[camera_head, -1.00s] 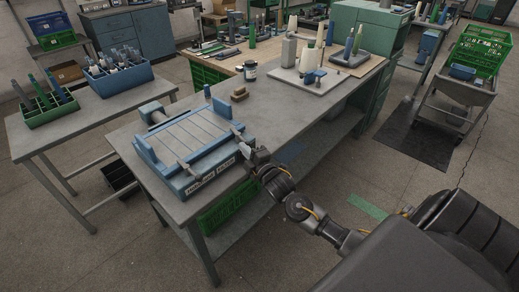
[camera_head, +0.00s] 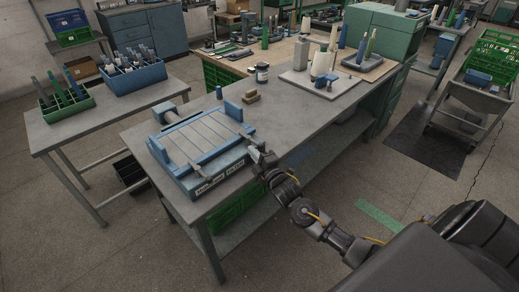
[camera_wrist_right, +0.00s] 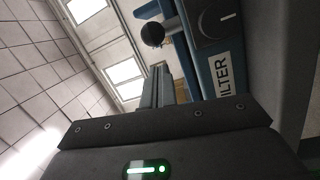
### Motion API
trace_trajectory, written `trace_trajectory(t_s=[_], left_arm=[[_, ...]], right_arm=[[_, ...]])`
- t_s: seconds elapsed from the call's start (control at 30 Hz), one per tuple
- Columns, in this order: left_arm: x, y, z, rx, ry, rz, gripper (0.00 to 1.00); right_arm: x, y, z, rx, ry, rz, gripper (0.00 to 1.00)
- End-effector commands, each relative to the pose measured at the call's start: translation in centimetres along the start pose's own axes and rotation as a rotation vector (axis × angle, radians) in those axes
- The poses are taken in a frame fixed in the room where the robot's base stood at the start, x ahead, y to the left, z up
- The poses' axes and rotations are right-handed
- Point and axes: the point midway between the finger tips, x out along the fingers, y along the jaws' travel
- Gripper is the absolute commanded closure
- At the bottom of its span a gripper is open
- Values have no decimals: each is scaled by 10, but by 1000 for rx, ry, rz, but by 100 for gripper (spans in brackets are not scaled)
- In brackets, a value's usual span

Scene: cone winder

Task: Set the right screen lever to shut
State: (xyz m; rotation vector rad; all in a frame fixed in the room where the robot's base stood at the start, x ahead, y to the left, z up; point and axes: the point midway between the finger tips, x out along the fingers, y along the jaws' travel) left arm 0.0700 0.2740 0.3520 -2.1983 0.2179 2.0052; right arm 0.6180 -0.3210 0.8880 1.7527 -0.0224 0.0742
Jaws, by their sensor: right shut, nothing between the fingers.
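The blue filter unit (camera_head: 205,139) with a slatted top lies on the near end of the grey bench. Its right lever (camera_head: 249,138) is a short grey arm at the right front corner; its exact setting is too small to tell. Another small lever (camera_head: 198,172) is at the front left. My right gripper (camera_head: 257,153) is shut and empty, close beside the right front corner; I cannot tell whether it touches the lever. In the right wrist view, the shut fingers (camera_wrist_right: 157,86) point toward a black ball knob (camera_wrist_right: 152,34), beside a round dial (camera_wrist_right: 222,17) and a FILTER label (camera_wrist_right: 222,73). My left gripper is out of view.
Wooden blocks (camera_head: 251,98) and a dark jar (camera_head: 262,72) stand behind the unit. A pale board (camera_head: 300,82) holds cones further back. A side table (camera_head: 108,112) with a green bin (camera_head: 66,108) and a blue bin (camera_head: 136,78) is at the left. Floor in front is open.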

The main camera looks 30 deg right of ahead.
Motion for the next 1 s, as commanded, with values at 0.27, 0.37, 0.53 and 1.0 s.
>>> trace_trajectory(t_s=[0.27, 0.37, 0.53, 1.0], left_arm=[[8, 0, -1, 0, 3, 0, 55], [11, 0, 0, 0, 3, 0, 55], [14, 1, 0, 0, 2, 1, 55], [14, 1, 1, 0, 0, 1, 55]], right_arm=[[-52, 0, 5, -2, 6, -3, 100], [-69, 2, 11, -1, 6, -3, 100], [-88, 4, 18, 1, 5, -1, 100], [-94, 6, 20, 5, 5, 0, 100]])
